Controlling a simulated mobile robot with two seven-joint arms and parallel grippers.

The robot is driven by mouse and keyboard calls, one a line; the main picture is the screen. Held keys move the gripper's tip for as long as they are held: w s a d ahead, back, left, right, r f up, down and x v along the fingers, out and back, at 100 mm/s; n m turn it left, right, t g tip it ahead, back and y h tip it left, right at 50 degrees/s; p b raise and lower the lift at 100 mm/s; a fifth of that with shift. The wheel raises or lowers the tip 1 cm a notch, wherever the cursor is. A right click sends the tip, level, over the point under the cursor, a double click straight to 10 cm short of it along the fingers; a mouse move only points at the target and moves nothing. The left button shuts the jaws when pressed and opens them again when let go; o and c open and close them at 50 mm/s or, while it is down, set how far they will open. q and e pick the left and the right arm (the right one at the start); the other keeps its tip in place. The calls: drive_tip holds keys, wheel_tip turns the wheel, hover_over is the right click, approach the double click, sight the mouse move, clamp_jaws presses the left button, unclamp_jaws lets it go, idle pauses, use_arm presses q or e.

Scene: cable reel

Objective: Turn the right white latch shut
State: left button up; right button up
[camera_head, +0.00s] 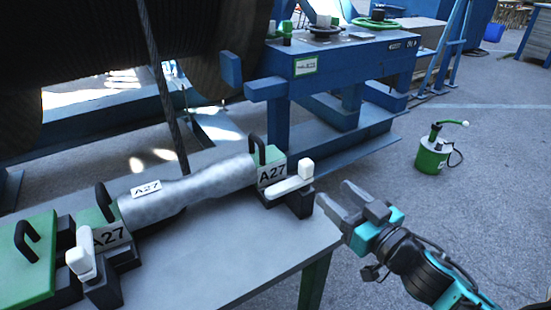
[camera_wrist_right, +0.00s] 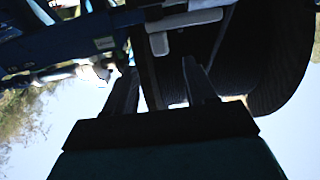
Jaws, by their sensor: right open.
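The right white latch (camera_head: 290,183) is a white bar with an upright knob at its right end. It sits on a dark block at the front of the right green A27 clamp (camera_head: 271,172), with its bar slanting across the block. My right gripper (camera_head: 336,198) is open and empty, just right of the latch and apart from it, past the table's right edge. In the right wrist view a white bar and knob, seemingly this latch (camera_wrist_right: 185,22), shows beyond the open fingers (camera_wrist_right: 161,66). My left gripper is out of view.
A grey cable (camera_head: 190,187) lies through both clamps on the grey table (camera_head: 215,255). The left white latch (camera_head: 81,260) stands at the front of the left clamp. Behind is a blue bench (camera_head: 340,60). A green canister (camera_head: 431,155) stands on the open floor at right.

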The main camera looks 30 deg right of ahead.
sight(301, 163)
drive_tip(key=w, duration=0.8)
drive_tip(key=w+a, duration=0.1)
drive_tip(key=w, duration=0.3)
drive_tip(key=shift+w, duration=0.35)
clamp_jaws()
idle(0.3)
